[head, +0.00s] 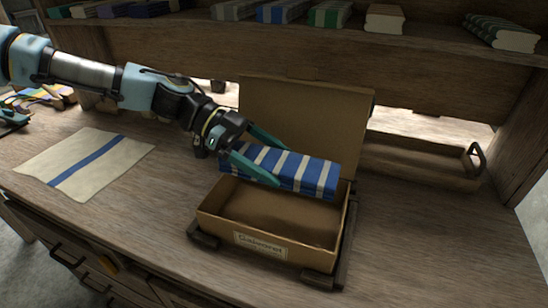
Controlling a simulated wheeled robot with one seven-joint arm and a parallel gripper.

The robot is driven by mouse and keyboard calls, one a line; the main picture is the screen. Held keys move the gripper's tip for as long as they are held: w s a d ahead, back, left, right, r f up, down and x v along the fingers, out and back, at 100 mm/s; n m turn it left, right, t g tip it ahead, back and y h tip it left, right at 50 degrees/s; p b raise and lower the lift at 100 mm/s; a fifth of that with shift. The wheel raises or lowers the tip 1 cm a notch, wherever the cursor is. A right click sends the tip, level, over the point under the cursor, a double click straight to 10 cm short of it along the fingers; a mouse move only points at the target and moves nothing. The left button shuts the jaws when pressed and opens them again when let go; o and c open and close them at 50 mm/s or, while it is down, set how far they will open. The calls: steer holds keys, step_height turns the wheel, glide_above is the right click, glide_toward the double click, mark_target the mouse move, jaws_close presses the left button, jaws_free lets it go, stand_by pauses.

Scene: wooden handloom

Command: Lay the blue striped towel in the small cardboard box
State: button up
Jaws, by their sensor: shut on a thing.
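The blue striped towel (293,170) is a folded blue bundle with white stripes. My gripper (270,161) is shut on its left end, with a teal finger on either side. The towel is over the back part of the small cardboard box (215,207), in front of its raised lid (300,105). The box is open, and the part of its inside that shows is bare. It has a label on its front wall. The towel hides the back of the box, and I cannot tell whether it touches the rim or the lid.
The box sits in a dark holder (203,236) on the wooden table. A cream cloth with a blue stripe (87,162) lies flat at left. A wooden tray with a handle (420,163) stands at right. Folded towels (283,11) line the shelf above. The front right tabletop is clear.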

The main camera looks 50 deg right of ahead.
step_height(320, 180, down, 11)
steer(key=b, duration=0.7)
steer(key=shift+f, duration=0.15)
steer(key=o, duration=1.1)
steer(key=b+v, duration=0.1)
steer(key=v, duration=1)
steer(key=shift+b, duration=0.35)
